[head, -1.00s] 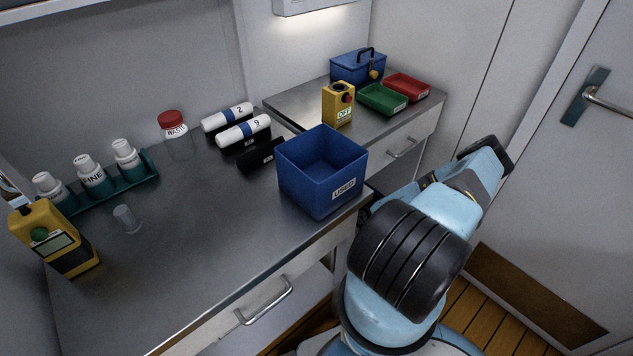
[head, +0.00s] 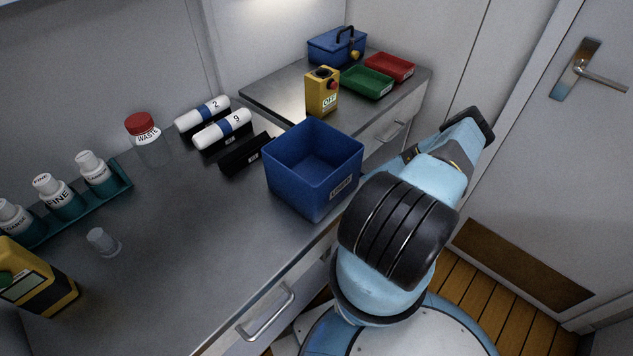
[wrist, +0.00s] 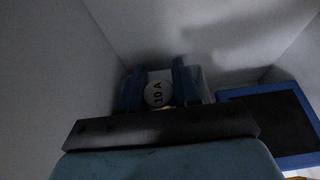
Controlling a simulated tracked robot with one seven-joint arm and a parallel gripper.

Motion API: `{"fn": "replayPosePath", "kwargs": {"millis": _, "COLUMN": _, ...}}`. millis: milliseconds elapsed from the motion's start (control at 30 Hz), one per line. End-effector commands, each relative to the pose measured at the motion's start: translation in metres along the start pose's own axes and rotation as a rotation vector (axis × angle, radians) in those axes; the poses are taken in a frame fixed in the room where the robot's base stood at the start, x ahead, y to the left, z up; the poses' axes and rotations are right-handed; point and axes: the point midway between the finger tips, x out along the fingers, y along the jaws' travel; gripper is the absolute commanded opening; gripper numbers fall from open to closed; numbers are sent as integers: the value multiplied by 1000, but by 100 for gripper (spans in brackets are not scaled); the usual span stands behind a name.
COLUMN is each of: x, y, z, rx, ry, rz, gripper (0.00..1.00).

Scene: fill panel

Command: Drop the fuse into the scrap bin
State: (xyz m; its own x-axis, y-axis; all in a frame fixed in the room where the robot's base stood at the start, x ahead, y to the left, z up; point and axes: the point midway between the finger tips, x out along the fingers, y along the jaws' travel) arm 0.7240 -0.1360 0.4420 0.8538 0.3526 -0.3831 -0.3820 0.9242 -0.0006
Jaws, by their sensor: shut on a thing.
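My gripper (wrist: 159,92) is shut on the fuse (wrist: 158,94) in the wrist view. The fuse's round pale end, marked "10 A", shows between the two blue fingers. The gripper and fuse do not show in the head view, where my arm reaches to the right of the bench. A blue open bin (head: 312,170), labelled "USED", stands at the bench's front right corner, just left of my arm. Its visible inside looks empty; no bin marked as scrap is readable. A blue-rimmed dark rectangle (wrist: 228,95) lies right of the gripper in the wrist view; I cannot tell what it is.
Two white cylinders (head: 222,130) rest behind a bare black holder (head: 246,154). A yellow switch box (head: 321,92), green tray (head: 367,82) and red tray (head: 390,67) stand behind.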

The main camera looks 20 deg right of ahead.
Motion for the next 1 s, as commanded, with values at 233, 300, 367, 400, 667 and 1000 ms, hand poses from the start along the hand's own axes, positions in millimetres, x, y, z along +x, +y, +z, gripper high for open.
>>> {"fn": "replayPosePath", "kwargs": {"millis": 233, "x": 9, "y": 0, "z": -22, "rx": 2, "ry": 0, "rz": -2, "gripper": 1}}
{"fn": "replayPosePath", "kwargs": {"millis": 300, "x": 11, "y": 0, "z": -29, "rx": 3, "ry": 0, "rz": -2, "gripper": 1}}
{"fn": "replayPosePath", "kwargs": {"millis": 367, "x": 14, "y": 0, "z": -34, "rx": 2, "ry": 0, "rz": -2, "gripper": 1}}
{"fn": "replayPosePath", "kwargs": {"millis": 400, "x": 15, "y": 0, "z": -38, "rx": 1, "ry": -1, "rz": -1, "gripper": 1}}
{"fn": "replayPosePath", "kwargs": {"millis": 667, "x": 21, "y": 0, "z": -51, "rx": 1, "ry": -1, "rz": -1, "gripper": 1}}
{"fn": "replayPosePath", "kwargs": {"millis": 1000, "x": 22, "y": 0, "z": -53, "rx": 0, "ry": 0, "rz": -1, "gripper": 33}}
